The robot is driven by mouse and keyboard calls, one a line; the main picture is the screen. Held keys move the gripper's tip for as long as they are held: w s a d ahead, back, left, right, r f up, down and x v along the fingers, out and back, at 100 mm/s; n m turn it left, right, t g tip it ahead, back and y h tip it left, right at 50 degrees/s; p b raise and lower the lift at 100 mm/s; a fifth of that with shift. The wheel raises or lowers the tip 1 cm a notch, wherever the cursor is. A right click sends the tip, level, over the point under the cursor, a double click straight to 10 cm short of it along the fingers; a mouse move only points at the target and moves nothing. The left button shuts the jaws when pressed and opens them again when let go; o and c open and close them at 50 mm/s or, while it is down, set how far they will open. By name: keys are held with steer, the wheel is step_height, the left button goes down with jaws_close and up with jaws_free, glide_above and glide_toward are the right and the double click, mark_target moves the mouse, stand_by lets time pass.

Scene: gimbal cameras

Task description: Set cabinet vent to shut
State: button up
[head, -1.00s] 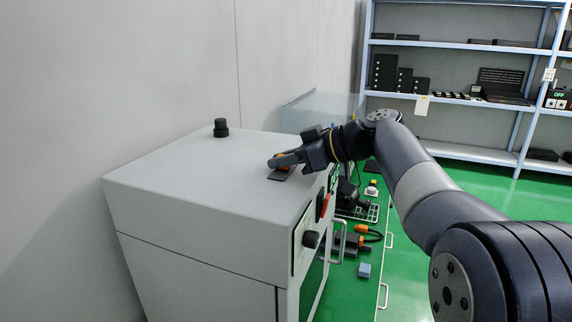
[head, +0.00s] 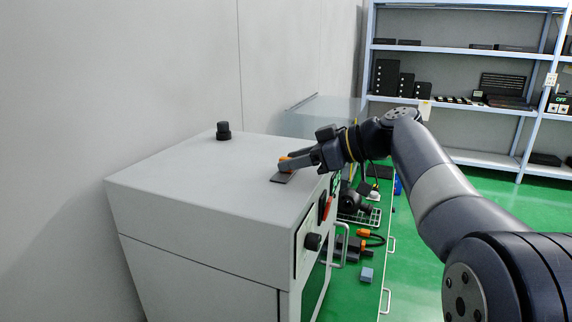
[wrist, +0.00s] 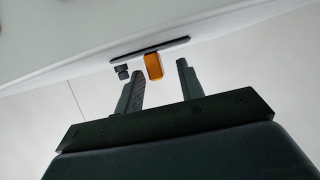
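The light grey cabinet (head: 190,195) stands left of centre in the head view. On its top lies a dark flat plate (head: 281,178) with an orange tab (head: 285,160), which I take for the vent. In the wrist view the orange tab (wrist: 153,66) stands out from the dark plate (wrist: 150,48) and lies between my two fingers. My gripper (wrist: 158,80) is open, with a gap between each finger and the tab. In the head view my gripper (head: 290,164) is over the plate and partly hides the tab.
A black knob-like cap (head: 223,131) stands on the cabinet top at the back; it also shows in the wrist view (wrist: 123,72). The cabinet front has a dark knob (head: 313,241) and a handle.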

steer(key=b+v, duration=0.1)
steer(key=v, duration=0.7)
steer(key=p+x, duration=0.2)
steer(key=x, duration=0.8)
steer(key=shift+w+a, duration=0.1)
steer(key=shift+a, duration=0.2)
steer(key=shift+w+d+f+p, duration=0.1)
steer(key=shift+w+d+p, duration=0.05)
steer(key=shift+w+p, duration=0.25)
